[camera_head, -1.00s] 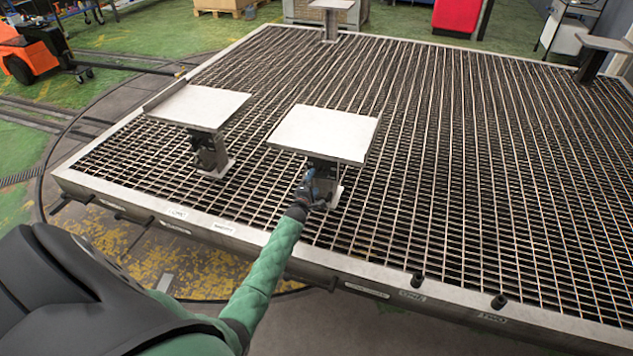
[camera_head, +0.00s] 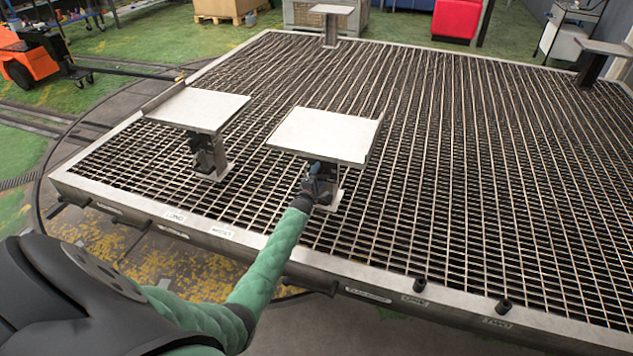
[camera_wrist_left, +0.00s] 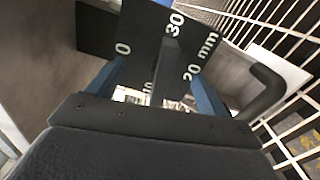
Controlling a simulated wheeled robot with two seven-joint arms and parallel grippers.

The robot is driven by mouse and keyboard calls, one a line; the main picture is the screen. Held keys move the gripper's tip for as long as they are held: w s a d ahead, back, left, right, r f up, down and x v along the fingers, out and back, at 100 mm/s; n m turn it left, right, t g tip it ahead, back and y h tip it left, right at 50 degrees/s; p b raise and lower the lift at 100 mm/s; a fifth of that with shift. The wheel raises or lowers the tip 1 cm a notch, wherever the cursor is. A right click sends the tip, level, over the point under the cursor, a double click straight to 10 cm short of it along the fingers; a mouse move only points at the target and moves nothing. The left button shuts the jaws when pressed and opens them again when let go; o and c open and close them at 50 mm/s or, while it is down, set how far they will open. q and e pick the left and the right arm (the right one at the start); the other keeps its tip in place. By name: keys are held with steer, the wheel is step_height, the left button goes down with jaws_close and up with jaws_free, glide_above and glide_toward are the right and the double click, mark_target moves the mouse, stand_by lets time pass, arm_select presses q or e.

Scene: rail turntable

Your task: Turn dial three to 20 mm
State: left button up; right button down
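A black dial plate (camera_wrist_left: 148,40) with white marks 0, 30, 20 mm and a partly hidden 10 fills the upper middle of the left wrist view. A dark grey bar-like knob (camera_wrist_left: 168,68) stands out from it. My left gripper (camera_wrist_left: 158,88) has its two blue fingers apart, one on each side of the knob, with gaps visible. In the head view my left gripper (camera_head: 320,182) is at the front of the post under the middle plate (camera_head: 322,135); the dial is too small to read there. Which mark the knob points to is unclear. My right gripper is not in view.
A second plate on a post (camera_head: 200,108) stands to the left. The grating deck (camera_head: 450,170) has a raised metal frame edge with labels and short black pegs (camera_head: 420,282) at the front. A curved dark handle (camera_wrist_left: 268,88) is right of the dial in the wrist view.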

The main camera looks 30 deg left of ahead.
arm_select(q)
jaws_close()
